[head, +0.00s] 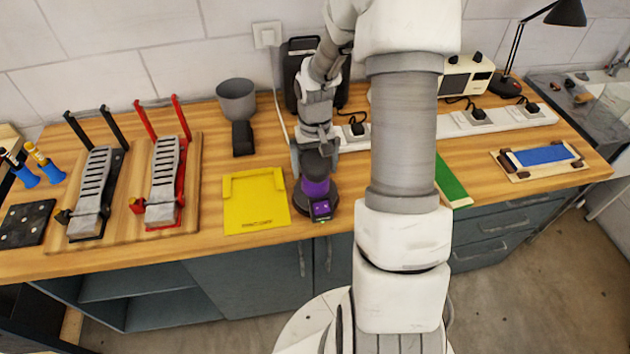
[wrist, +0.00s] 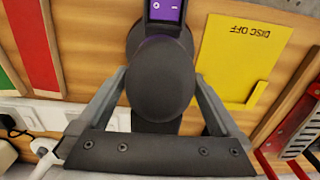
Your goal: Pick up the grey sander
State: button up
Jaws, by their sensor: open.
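The sander (head: 317,188) stands on the wooden bench, right of the yellow mat. It has a dark grey rounded top, a purple band, a dark round base and a small purple display at its front. My gripper (head: 314,152) is directly above it, pointing down. In the wrist view the sander's round top (wrist: 160,78) fills the space between the fingers of my open gripper (wrist: 161,82). One finger is on each side of it; I cannot tell whether either touches. The lower body is mostly hidden by the top.
The yellow mat (head: 256,200) lies close left of the sander. A grey cup-shaped item (head: 238,102) with a dark stem is behind the mat. Pedals on a wooden board (head: 120,215) are further left. A white power strip (head: 475,122) and a green strip (head: 452,181) are right.

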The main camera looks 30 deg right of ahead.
jog(key=shift+f, duration=0.8)
jog(key=shift+c, duration=0.2)
jog(key=c, duration=1.4)
jog(key=shift+r, duration=0.15)
jog(key=shift+c, duration=0.2)
